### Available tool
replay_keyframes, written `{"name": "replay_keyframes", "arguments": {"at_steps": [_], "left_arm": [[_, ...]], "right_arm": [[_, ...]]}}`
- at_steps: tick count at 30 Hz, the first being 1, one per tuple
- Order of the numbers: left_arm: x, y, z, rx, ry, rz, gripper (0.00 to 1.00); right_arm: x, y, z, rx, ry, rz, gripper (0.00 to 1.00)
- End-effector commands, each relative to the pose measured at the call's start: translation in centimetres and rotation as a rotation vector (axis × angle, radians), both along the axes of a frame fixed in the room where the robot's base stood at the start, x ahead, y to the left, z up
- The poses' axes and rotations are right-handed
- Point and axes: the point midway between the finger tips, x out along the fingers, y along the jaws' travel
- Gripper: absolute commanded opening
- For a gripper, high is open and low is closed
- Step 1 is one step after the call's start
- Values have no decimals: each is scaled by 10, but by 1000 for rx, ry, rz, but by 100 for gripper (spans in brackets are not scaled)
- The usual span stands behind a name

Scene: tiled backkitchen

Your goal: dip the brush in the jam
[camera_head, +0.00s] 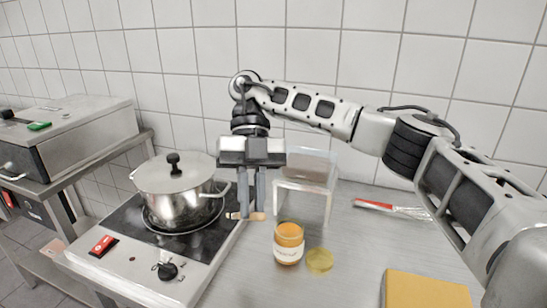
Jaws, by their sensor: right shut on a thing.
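My right gripper (253,209) points down just left of the jam jar, with its fingers shut on the brush (258,216). Only short light-brown parts of the brush show at the fingertips, and it looks roughly level. I cannot tell which end is the bristles. The jam jar (288,243) stands upright on the metal counter, with orange-brown content and a white label. The brush is up and to the left of the jar in the picture, apart from it. My left gripper is not in view.
A yellow round lid (319,260) lies right of the jar. A clear box (305,187) stands behind it. A lidded pot (180,195) sits on the hob (125,232) at left. A red-handled whisk (378,206) and yellow board (425,291) lie at right.

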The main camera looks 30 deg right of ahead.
Motion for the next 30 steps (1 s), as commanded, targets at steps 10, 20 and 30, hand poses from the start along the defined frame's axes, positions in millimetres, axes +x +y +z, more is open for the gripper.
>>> {"name": "replay_keyframes", "arguments": {"at_steps": [10,20,30], "left_arm": [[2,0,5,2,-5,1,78],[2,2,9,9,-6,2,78],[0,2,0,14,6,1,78]], "right_arm": [[6,-10,11,67,84,-490,0],[16,-37,33,228,139,-1143,0],[24,-55,42,350,141,-1446,0]]}}
